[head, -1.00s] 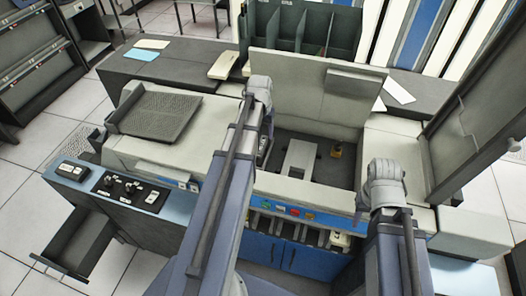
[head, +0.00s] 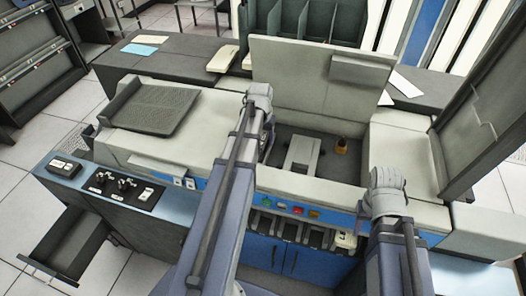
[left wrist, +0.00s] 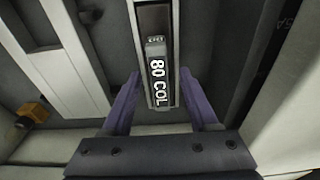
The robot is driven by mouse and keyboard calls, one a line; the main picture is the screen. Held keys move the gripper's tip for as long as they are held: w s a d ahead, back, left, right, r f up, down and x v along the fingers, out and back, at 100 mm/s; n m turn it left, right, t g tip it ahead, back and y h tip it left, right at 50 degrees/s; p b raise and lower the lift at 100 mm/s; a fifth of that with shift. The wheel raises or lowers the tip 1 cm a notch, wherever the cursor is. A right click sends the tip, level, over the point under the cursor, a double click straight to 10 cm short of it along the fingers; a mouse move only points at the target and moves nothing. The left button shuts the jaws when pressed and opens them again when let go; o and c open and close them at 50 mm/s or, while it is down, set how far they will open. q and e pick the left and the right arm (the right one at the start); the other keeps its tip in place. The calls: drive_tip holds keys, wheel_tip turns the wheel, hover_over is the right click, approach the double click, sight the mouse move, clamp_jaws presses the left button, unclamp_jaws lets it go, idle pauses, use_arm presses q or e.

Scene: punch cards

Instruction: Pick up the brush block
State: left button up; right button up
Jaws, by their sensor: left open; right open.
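A dark block with a white "80 COL" label (left wrist: 159,80), which looks like the brush block, stands in a narrow pale-framed slot in the left wrist view. My left gripper (left wrist: 160,92) is open, with one purple finger on each side of the block; I cannot tell whether they touch it. In the head view my left gripper (head: 267,150) is at the left end of the machine's open bay, and my arm hides the block there. My right gripper (head: 364,212) is open and empty by the machine's front edge, its fingers mostly hidden by my wrist.
The dark bay holds a pale plate (head: 302,153) and a small yellow-orange part (head: 341,146), right of my left gripper. A raised cover (head: 300,85) stands behind the bay. A tilted dark panel (head: 490,120) rises at the right. An open drawer (head: 75,245) juts out front left.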

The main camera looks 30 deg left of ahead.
use_arm(q)
drive_tip(key=shift+f, duration=0.15)
clamp_jaws()
idle(0.4)
